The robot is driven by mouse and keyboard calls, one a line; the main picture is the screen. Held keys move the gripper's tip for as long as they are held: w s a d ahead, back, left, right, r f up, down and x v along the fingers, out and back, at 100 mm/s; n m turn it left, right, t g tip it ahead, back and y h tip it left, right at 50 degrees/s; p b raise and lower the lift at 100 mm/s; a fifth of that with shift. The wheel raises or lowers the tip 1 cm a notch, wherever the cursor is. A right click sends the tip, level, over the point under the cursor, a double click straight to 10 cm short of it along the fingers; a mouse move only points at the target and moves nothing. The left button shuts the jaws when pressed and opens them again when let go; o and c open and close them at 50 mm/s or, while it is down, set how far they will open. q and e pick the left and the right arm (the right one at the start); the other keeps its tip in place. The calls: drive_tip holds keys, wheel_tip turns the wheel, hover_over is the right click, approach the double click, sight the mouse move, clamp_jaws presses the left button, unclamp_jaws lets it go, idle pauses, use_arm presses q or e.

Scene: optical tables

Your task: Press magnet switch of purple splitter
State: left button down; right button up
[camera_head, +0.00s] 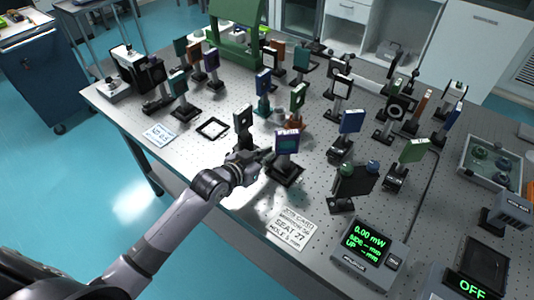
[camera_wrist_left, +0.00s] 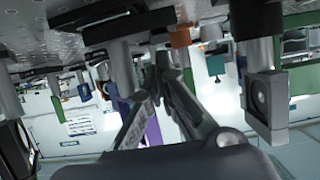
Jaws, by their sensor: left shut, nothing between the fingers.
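The purple splitter (camera_head: 287,142) stands upright on a post above a black base (camera_head: 285,175), near the front middle of the table. My left gripper (camera_head: 266,153) reaches in from the left. Its fingers are shut and empty, close to the left side of the splitter's post; I cannot tell whether they touch it. I cannot make out the magnet switch. My right gripper is not in view.
A black-framed optic (camera_head: 243,122) stands just behind my left gripper. Several optics on posts crowd the optical table (camera_head: 222,160) behind. Bare tabletop lies left of the card.

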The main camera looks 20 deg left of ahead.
use_arm(q)
drive_tip(key=shift+w+d, duration=0.1)
drive_tip(key=shift+w, duration=0.1)
drive_tip(key=shift+f, duration=0.1)
drive_tip(key=shift+s+f+b, duration=0.1)
drive_tip(key=shift+f+b, duration=0.2)
drive_tip(key=shift+b, duration=0.15)
drive_tip(key=shift+s+f+t+b, duration=0.15)
drive_tip(key=shift+f+t+b, duration=0.4)
drive_tip(key=shift+b, duration=0.45)
drive_tip(key=shift+r+p, duration=0.35)
